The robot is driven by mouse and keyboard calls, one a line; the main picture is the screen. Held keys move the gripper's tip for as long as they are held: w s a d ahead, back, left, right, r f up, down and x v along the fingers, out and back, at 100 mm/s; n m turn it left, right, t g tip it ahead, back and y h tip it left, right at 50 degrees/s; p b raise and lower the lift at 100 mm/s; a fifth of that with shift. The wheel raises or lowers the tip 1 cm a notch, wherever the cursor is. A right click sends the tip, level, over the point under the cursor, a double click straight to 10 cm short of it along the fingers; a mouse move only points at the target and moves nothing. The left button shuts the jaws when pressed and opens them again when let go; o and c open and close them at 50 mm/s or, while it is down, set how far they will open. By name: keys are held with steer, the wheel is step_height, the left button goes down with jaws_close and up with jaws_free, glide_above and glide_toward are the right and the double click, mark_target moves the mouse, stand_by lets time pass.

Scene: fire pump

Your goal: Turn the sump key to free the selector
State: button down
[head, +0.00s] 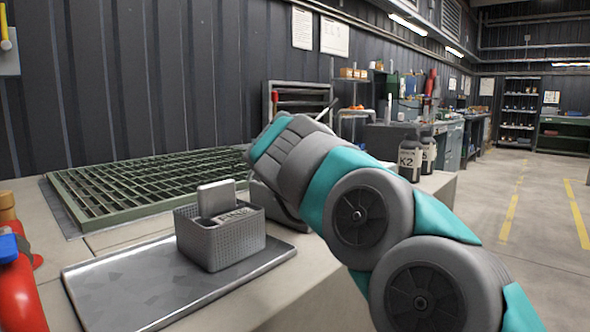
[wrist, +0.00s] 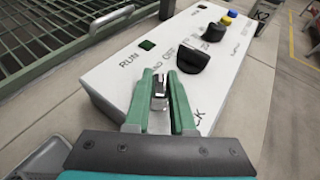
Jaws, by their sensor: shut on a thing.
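A white control panel (wrist: 122,80) fills the middle of the wrist view, with printed words such as RUN and OFF. My gripper (wrist: 160,84) is over its near end, its green fingers shut on a small metallic piece, which looks like the sump key (wrist: 159,94). The fingers hide the key's lower part, so I cannot tell how far it is turned. A black selector knob (wrist: 193,58) sits just beyond the fingertips to the right. A second black knob (wrist: 215,30) is farther along. In the head view my arm hides the gripper and most of the panel.
A green grating (head: 150,180) lies left of the panel. A grey mesh basket (head: 220,243) with blocks stands on a metal tray (head: 175,285) nearer me. A dark K2 bottle (head: 409,160) stands beyond my arm. Blue (wrist: 226,20) and yellow (wrist: 232,12) parts top the panel's far end.

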steer(key=n+y+p, duration=0.4)
steer(key=y+p, duration=0.1)
steer(key=shift+r+g, duration=0.3)
steer(key=shift+r, duration=0.1)
steer(key=shift+a+f+n+g+y+p, duration=0.15)
steer(key=shift+n+g+y+p, duration=0.35)
steer(key=shift+n+y, duration=0.85)
steer(key=shift+f+n+g+y, duration=0.1)
steer(key=shift+n+g+y, duration=0.7)
steer(key=shift+n+y, duration=0.35)
steer(key=shift+n+g+y, duration=0.3)
steer(key=shift+n, duration=0.1)
steer(key=c, duration=0.8)
jaws_free()
steer(key=shift+o, duration=0.2)
steer(key=shift+d, duration=0.2)
steer(key=shift+b+v, duration=0.4)
steer(key=shift+v, duration=3.45)
